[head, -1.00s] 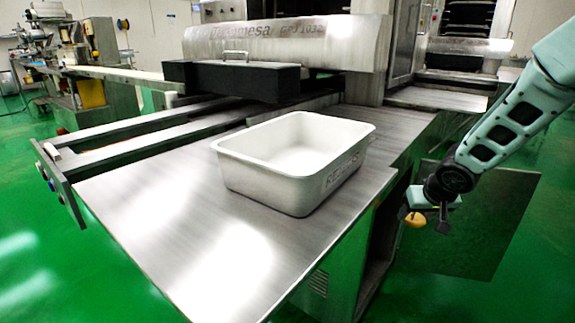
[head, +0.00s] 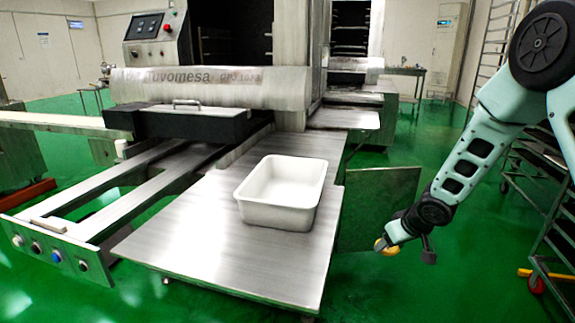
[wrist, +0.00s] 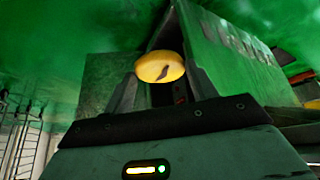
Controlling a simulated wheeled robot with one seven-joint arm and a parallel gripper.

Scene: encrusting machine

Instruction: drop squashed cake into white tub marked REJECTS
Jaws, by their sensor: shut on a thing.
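The white tub (head: 256,214) stands upright on the steel table; its inside looks empty from here. Its marking cannot be read in the current head view. A yellow-orange cake (head: 381,244) is held at the end of my arm, right of the table and over the green floor. In the wrist view the cake (wrist: 160,67) sits between the fingertips of my gripper (wrist: 158,80), with a dark crack or mark on its face. My gripper is shut on it, apart from the tub and to its right.
The steel table (head: 190,235) is bare around the tub. A large machine with a steel cover (head: 210,88) stands behind it. A dark upright panel (head: 378,205) is at the table's right side. A rack (head: 545,190) stands at the far right.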

